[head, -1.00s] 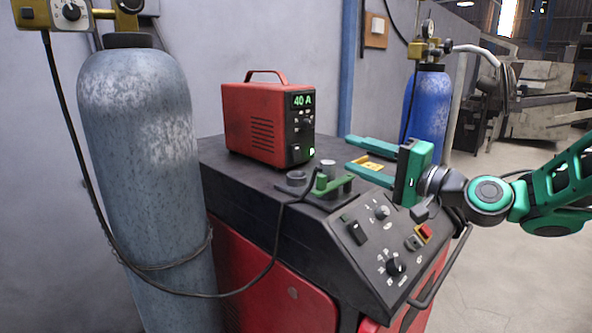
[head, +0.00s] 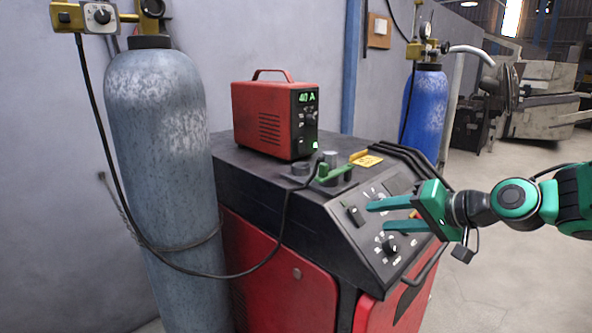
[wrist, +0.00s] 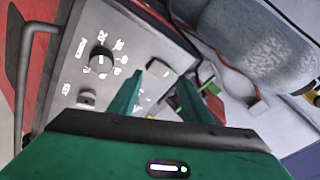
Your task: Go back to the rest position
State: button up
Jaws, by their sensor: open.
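My gripper (head: 378,221) is green, with two long parallel fingers held apart and nothing between them. In the head view it is in front of the slanted control panel (head: 343,239) of the red and black machine, its fingers pointing left and covering part of the panel. In the wrist view the two fingers (wrist: 158,95) stand apart over the panel, near a black knob (wrist: 101,60) and a light switch block (wrist: 160,69). I cannot tell how far the fingertips are from the panel.
A red power unit (head: 265,118) with a green display stands on the machine top, beside a green clamp (head: 335,172) and a yellow piece (head: 366,159). A grey cylinder (head: 155,150) with a hanging cable is at the left, a blue cylinder (head: 426,115) behind. Open floor lies at the right.

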jog(key=s+d+f+g+h, duration=0.55)
jog(key=s+d+f, duration=0.35)
jog(key=s+d, duration=0.45)
jog(key=s+d+m+g+h, duration=0.1)
jog(key=s+d+g, duration=0.1)
jog(key=s, duration=0.6)
jog(key=s+d+f+m+g+h, duration=0.1)
jog(key=s+d+g, duration=0.1)
jog(key=s+d, duration=0.3)
jog(key=s, duration=0.3)
jog(key=shift+f+m, duration=0.2)
jog(key=shift+m, duration=0.1)
